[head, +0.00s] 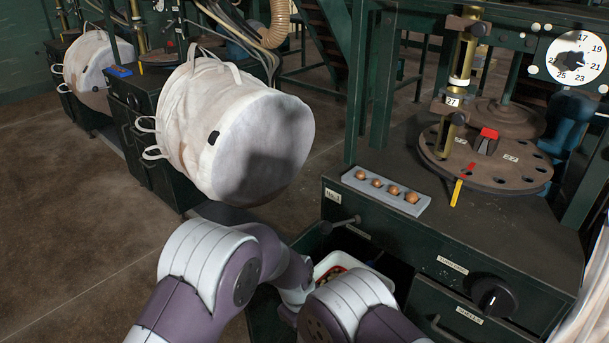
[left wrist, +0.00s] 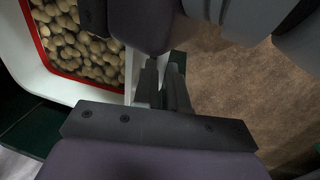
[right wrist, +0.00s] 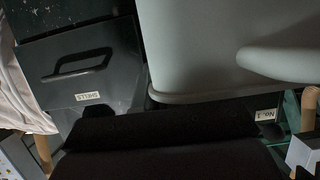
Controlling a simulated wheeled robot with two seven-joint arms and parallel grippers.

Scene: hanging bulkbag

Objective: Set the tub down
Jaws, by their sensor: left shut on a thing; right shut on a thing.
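The tub (head: 345,258) is white with a red inner edge and sits low in the head view, partly hidden by my arms. In the left wrist view the tub (left wrist: 52,84) is filled with brown nuts (left wrist: 80,45). My left gripper (left wrist: 165,85) is shut at the tub's side wall. My right gripper's dark body (right wrist: 160,130) shows in the right wrist view; its fingertips are hidden. A large pale surface fills the upper part there. I cannot tell whether the tub's underside touches anything.
Dark green cabinets with drawers (head: 450,267) stand at the right, close to the tub. A grey tray (head: 355,183) with several round brown nuts lies on the cabinet top beside a round plate machine (head: 500,165). Brown floor is open at the left.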

